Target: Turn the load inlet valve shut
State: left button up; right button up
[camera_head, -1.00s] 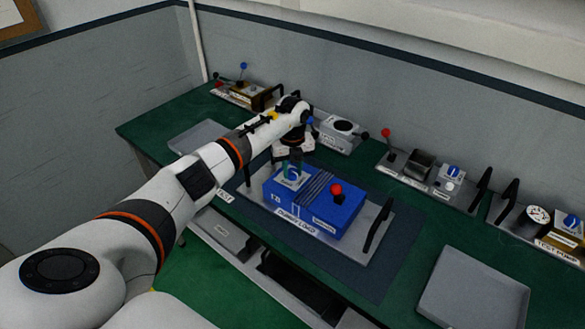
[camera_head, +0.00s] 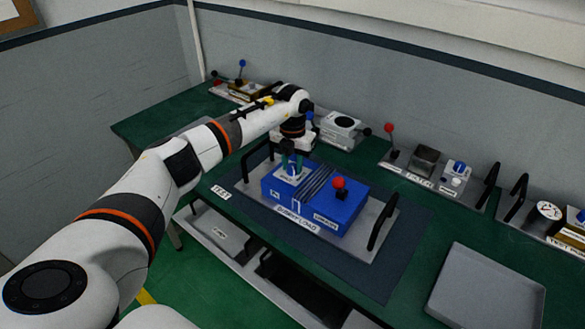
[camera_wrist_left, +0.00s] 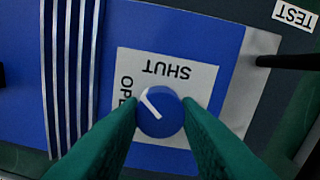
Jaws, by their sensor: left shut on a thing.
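The blue dummy load box (camera_head: 330,207) sits on a grey plate (camera_head: 375,250) on the bench. Its valve is a round blue knob (camera_wrist_left: 160,112) with a white pointer line, on a white label plate (camera_wrist_left: 195,85) marked SHUT and OPEN. The line points up-left in the wrist view, between the two words. My left gripper (camera_head: 292,166) reaches down over the box's left end. Its green fingers (camera_wrist_left: 160,118) are shut on the knob, one on each side; they also partly hide it in the head view. My right gripper is not in view.
A red ball-topped lever (camera_head: 339,184) stands on the box. Black handles (camera_head: 383,222) rise at the plate's ends. Other devices (camera_head: 424,160) line the back wall. A grey tray (camera_head: 485,290) lies at the right; bare mat (camera_head: 400,275) lies before the box.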

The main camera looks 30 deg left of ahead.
pick_arm(q)
jog(key=m+b, duration=0.2)
jog(key=m, duration=0.3)
jog(key=shift+w+m, duration=0.1)
jog(key=shift+m, duration=0.2)
jog(key=shift+r+m+b, duration=0.1)
jog(key=shift+m+b, duration=0.8)
jog(key=shift+m, duration=1.2)
jog(key=o, duration=1)
